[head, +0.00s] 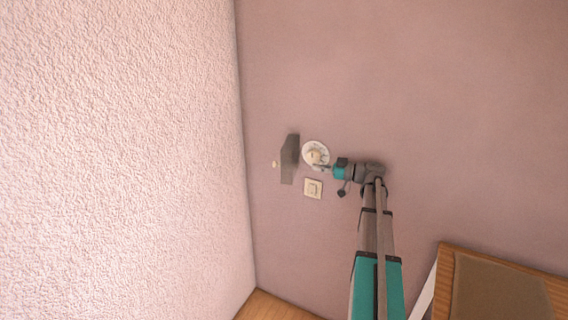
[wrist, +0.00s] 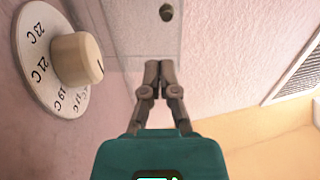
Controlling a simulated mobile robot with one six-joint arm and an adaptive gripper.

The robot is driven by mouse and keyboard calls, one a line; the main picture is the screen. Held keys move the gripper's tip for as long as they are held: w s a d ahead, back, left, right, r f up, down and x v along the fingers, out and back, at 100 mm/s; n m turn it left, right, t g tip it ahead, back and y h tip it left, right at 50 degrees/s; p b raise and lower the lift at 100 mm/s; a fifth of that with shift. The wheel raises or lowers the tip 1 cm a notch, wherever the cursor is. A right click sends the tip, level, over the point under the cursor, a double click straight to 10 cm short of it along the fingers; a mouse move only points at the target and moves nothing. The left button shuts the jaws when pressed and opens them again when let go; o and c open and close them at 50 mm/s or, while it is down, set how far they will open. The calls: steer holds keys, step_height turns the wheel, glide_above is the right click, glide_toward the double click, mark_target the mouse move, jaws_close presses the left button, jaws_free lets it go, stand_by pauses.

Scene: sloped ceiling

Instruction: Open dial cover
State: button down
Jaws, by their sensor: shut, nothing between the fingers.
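The dial is a round white plate (head: 312,145) on the mauve wall with a cream knob (wrist: 78,59). The wrist view shows temperature marks around it, and nothing covers it. The dial cover, a grey panel (head: 289,158), is swung out to the left of the dial, with a small knob (head: 275,163) on its far side. The cover also shows at the top of the wrist view (wrist: 135,35). My gripper (wrist: 158,66) is shut and empty, its fingertips at the cover's lower edge in that view. I cannot tell whether they touch. In the head view my gripper (head: 321,166) overlaps the dial.
A light switch (head: 313,189) sits on the wall just below the dial. A rough pale wall (head: 120,150) stands to the left. A wooden piece of furniture (head: 500,288) is at the lower right. A slatted vent (wrist: 298,72) shows in the wrist view.

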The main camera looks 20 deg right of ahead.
mark_target(288, 163)
steer(key=shift+w+a, duration=0.25)
steer(key=shift+a, duration=0.15)
steer(key=shift+x, duration=4.95)
steer(key=shift+d, duration=0.1)
steer(key=shift+s, duration=0.1)
